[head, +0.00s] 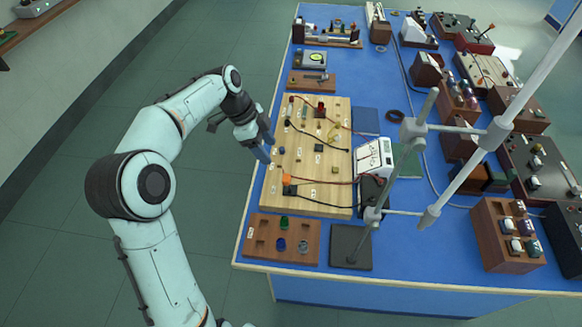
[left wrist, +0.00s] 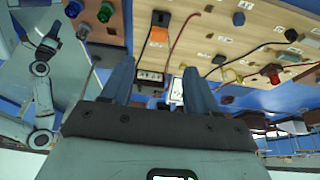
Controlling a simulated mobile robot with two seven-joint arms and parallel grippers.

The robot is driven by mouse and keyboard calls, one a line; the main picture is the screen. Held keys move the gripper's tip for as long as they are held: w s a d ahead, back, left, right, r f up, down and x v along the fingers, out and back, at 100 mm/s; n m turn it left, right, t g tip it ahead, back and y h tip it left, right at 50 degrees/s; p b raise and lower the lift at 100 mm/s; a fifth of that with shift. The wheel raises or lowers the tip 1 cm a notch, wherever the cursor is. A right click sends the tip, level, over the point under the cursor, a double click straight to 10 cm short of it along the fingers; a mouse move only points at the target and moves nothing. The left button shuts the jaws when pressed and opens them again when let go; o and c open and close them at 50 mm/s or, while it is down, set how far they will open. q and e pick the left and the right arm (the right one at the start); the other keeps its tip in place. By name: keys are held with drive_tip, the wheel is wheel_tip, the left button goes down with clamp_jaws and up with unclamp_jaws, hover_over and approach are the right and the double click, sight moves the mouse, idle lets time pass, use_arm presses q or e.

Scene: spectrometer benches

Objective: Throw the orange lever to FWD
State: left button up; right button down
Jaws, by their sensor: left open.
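The orange lever (head: 287,179) is on the wooden board, near its front left corner, with a black block beside it. It also shows at the top of the left wrist view (left wrist: 158,35). Which way it is thrown and any FWD label are too small to read. My left gripper (head: 266,148) is at the board's left edge, farther back than the lever and apart from it. Its two fingers are spread with nothing between them in the left wrist view (left wrist: 160,80). What seems my right arm (left wrist: 42,95) shows there at the left; its jaws are unclear.
The wooden board (head: 325,140) carries wires, knobs and small blocks. A brown rack (head: 262,252) with coloured knobs lies in front of it. A white meter (head: 373,157) and a metal stand (head: 415,130) are to the right. Floor left of the bench is clear.

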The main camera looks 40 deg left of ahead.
sight(286, 178)
use_arm(q)
drive_tip(key=x, duration=1.2)
drive_tip(key=shift+d+f, duration=0.2)
drive_tip(key=shift+f, duration=0.05)
use_arm(e)
drive_tip(key=shift+s+f, duration=0.35)
drive_tip(key=shift+f, duration=0.05)
